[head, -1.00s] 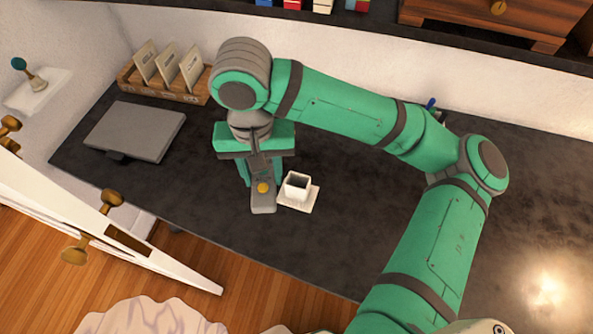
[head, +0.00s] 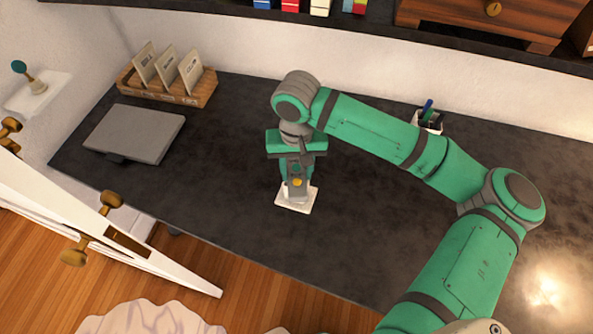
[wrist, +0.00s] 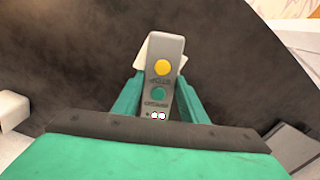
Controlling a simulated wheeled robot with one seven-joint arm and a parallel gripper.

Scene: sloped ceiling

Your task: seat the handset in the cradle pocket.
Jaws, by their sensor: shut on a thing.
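The handset is a grey bar with a yellow button (head: 297,176); it also shows in the wrist view (wrist: 161,88). My gripper (head: 297,170) is shut on it, with a green finger on each side in the wrist view (wrist: 158,104). The white cradle (head: 293,207) lies on the dark counter under the handset's lower end. The handset covers most of the cradle's pocket. Only the base plate and bits of wall show around it, and an edge shows behind the handset in the wrist view (wrist: 142,56). I cannot tell whether the handset's end is inside the pocket or above it.
A flat grey box (head: 135,132) and a wooden card rack (head: 168,90) stand on the counter (head: 225,210) at the left. A pen holder (head: 429,122) stands at the back right. The counter around the cradle is clear. A white door (head: 120,245) stands open at front left.

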